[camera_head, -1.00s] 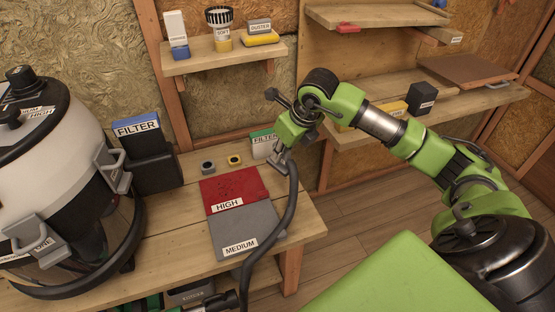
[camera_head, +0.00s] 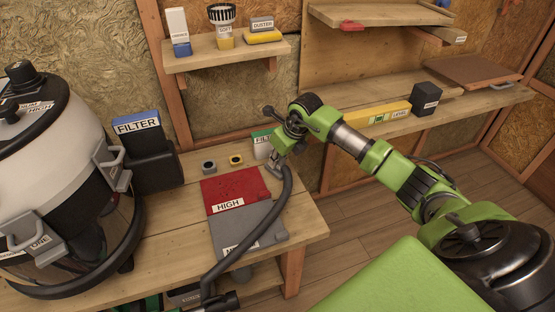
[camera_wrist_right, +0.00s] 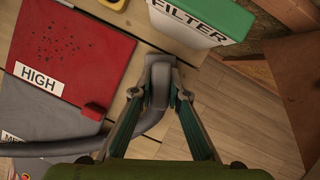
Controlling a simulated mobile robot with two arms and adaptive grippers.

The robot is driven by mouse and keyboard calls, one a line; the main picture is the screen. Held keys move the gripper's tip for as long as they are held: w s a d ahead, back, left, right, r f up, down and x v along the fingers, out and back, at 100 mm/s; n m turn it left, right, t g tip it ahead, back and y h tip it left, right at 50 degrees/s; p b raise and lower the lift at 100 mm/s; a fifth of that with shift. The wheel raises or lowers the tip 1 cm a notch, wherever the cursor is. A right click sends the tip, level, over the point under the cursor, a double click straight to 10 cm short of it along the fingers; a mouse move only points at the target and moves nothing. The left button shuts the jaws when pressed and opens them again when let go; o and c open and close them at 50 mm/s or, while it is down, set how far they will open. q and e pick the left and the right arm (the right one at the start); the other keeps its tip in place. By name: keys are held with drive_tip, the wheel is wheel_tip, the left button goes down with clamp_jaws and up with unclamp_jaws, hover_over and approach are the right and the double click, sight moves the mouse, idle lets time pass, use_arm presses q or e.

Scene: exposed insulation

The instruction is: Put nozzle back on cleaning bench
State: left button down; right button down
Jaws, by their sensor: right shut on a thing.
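My right gripper (camera_head: 275,165) is over the right edge of the wooden cleaning bench (camera_head: 170,245). It is shut on the grey nozzle end of the hose. In the right wrist view the fingers (camera_wrist_right: 160,92) close on both sides of the nozzle (camera_wrist_right: 159,82), beside the bench edge and close to the green-topped FILTER box (camera_wrist_right: 205,18). The dark hose (camera_head: 255,230) runs from the gripper down across the grey MEDIUM pad toward the bench front. Whether the nozzle touches the bench cannot be told. My left gripper is not in view.
A red HIGH pad (camera_head: 232,190) and a grey MEDIUM pad (camera_head: 262,222) lie on the bench. A large vacuum (camera_head: 60,150) and a blue FILTER box (camera_head: 137,125) stand at left. Two small round parts (camera_head: 236,161) lie behind the pads. Wall shelves (camera_head: 225,55) hang behind.

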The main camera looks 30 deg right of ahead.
drive_tip(key=c, duration=2)
unclamp_jaws()
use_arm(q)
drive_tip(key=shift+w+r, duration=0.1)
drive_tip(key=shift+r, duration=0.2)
use_arm(e)
drive_tip(key=shift+o, duration=0.2)
